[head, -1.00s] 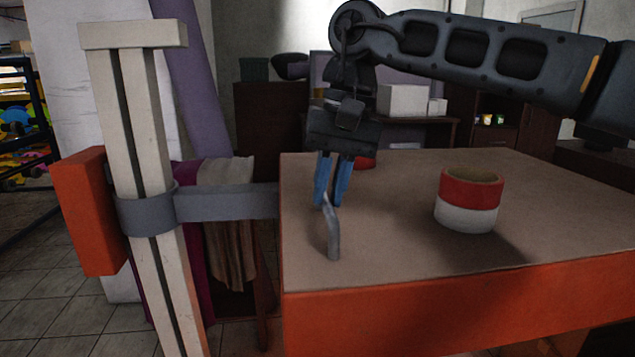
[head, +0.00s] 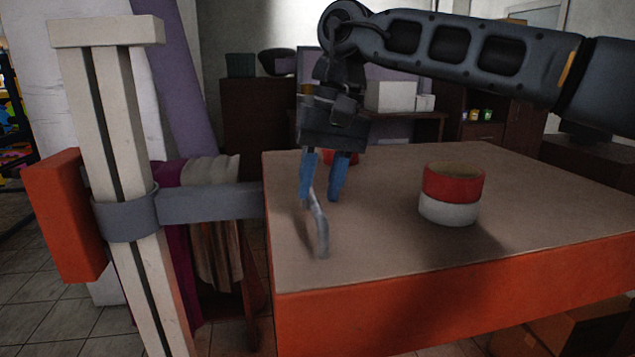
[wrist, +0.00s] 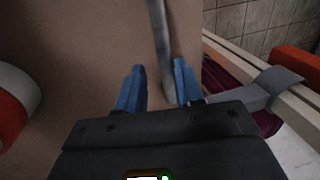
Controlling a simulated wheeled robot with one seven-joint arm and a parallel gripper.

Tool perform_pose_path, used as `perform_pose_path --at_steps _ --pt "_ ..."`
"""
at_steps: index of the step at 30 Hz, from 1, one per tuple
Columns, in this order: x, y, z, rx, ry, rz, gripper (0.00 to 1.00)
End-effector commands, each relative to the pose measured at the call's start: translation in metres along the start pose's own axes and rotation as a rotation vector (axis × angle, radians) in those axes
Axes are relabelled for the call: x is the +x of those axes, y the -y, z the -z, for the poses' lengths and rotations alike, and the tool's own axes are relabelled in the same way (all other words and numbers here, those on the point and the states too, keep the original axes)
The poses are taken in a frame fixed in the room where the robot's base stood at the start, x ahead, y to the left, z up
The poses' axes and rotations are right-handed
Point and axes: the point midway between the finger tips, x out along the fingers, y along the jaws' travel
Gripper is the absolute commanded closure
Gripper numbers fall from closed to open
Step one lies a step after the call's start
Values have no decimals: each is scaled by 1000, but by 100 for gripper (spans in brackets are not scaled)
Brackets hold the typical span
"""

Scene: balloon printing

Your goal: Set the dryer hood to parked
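The dryer hood appears to be the wide orange box with a flat tan top (head: 390,215), joined by a grey bracket (head: 210,200) to an upright pale post (head: 118,130). A bent grey handle (head: 321,235) rises from the hood's top near its left side. My gripper (head: 319,197) points down at the handle with its blue fingers spread. In the wrist view my gripper (wrist: 158,98) is open, and the handle (wrist: 160,45) runs between the fingers, closer to the right one. I cannot tell whether that finger touches it.
A red-and-white ring-shaped piece (head: 450,195) stands on the tan top, right of my gripper. A smaller red thing (head: 342,157) shows behind the fingers. An orange block (head: 65,215) is on the post's left side. Tiled floor lies at lower left.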

Motion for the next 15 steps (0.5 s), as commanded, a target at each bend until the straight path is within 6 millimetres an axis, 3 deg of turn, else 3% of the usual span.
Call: perform_pose_path --at_steps 10,15 --pt "-2 2 -2 -4 5 1 58" --pt "-23 2 -1 -2 2 1 58"
